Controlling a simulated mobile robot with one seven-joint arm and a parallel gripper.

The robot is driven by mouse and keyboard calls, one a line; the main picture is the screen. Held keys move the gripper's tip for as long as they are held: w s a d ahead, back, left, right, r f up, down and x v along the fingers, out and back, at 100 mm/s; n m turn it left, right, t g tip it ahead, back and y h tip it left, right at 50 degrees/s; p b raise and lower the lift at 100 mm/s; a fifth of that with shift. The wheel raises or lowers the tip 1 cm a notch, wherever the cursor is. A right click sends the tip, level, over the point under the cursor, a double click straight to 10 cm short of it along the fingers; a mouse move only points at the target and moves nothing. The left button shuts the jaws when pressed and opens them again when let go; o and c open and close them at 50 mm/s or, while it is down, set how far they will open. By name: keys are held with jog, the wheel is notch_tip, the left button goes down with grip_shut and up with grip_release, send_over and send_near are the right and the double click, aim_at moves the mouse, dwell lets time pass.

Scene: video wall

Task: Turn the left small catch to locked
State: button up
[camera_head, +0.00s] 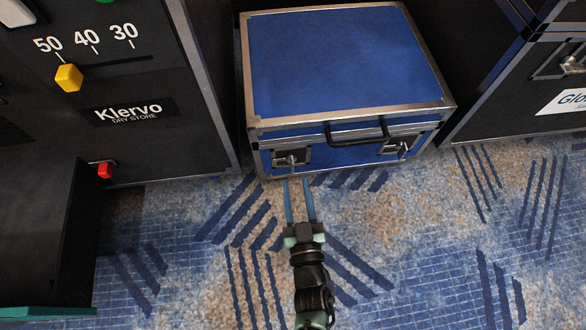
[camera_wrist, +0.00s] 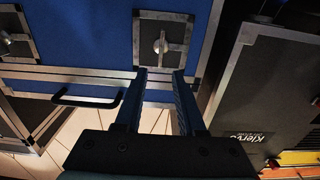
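A blue case (camera_head: 345,62) with metal edges stands on the carpet. Its front has two small catches. The left small catch (camera_head: 291,160) is a silver turn knob on a square plate; in the wrist view (camera_wrist: 161,44) its knob stands roughly upright in the picture. The right catch (camera_head: 396,147) sits past the handle. My gripper (camera_head: 297,183) points at the left catch, its two fingers apart and nothing between them. In the wrist view the fingertips (camera_wrist: 160,72) end just short of the knob, apart from it. I cannot tell whether the catch is locked.
A black handle (camera_head: 357,133) juts from the case front between the catches. A black Klervo cabinet (camera_head: 150,150) with a yellow slider (camera_head: 69,77) and a red knob (camera_head: 105,170) stands at left. Another black case (camera_head: 500,115) stands at right. The carpet in front is clear.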

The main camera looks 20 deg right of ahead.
aim_at(293, 166)
jog(key=b+x, duration=0.2)
jog(key=x, duration=0.2)
jog(key=shift+w+d+f, duration=0.1)
jog(key=shift+w, duration=0.15)
jog(key=shift+w+d, duration=0.15)
jog(key=shift+w, duration=0.4)
grip_shut()
